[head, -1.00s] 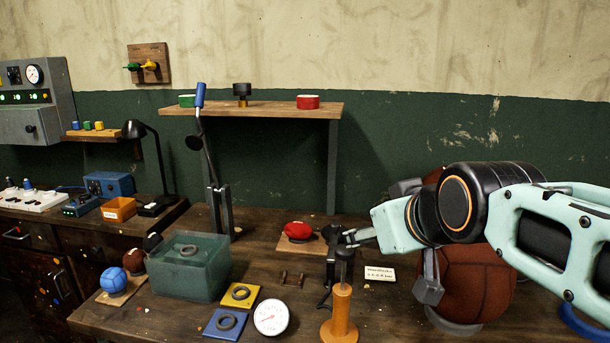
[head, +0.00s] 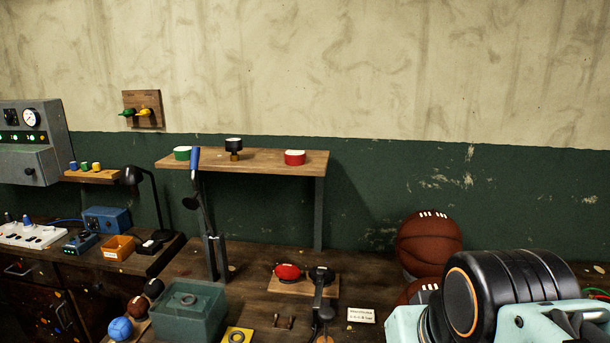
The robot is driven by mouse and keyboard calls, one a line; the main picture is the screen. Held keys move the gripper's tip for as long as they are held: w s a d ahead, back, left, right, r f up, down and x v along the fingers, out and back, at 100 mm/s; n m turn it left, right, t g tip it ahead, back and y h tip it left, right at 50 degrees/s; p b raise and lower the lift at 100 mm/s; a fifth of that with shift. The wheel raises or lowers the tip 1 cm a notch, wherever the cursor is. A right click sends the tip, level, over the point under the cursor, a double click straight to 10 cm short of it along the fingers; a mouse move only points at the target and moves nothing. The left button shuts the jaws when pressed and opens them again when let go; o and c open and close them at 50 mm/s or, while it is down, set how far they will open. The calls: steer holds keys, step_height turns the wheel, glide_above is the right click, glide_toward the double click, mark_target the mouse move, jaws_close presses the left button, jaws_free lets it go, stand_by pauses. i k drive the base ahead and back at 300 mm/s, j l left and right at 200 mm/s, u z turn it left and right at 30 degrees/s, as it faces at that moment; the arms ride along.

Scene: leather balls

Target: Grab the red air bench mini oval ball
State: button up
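The red mini oval ball (head: 287,272) lies on a small wooden board (head: 290,287) on the workbench, below the shelf. A black upright tool (head: 320,275) stands at its right and looks very close; I cannot tell whether they touch. My arm is at the lower right, with mint links and a large black joint, well to the right of the ball. The fingertips of my gripper do not show, so what it holds is hidden.
Basketballs (head: 430,243) stand at the right, partly behind my arm. A teal box (head: 190,315) and a blue ball (head: 120,329) are at the front left. A lever tool (head: 207,220) rises left of the red ball. A white card (head: 361,315) lies at its right. The shelf (head: 250,162) overhangs behind.

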mark_target(285, 272)
steer(key=j+z, duration=0.2)
steer(key=z, duration=1)
steer(key=j+z, duration=0.35)
steer(key=k+j+z, duration=0.15)
steer(key=j+z, duration=0.2)
steer(key=k+j+z, duration=0.35)
steer(key=j, duration=0.25)
steer(key=k+j, duration=0.5)
steer(key=k, duration=0.2)
steer(key=k+l, duration=0.1)
steer(key=k, duration=0.25)
steer(key=i+j+z, duration=0.1)
steer(key=i+j, duration=0.25)
steer(key=i, duration=0.05)
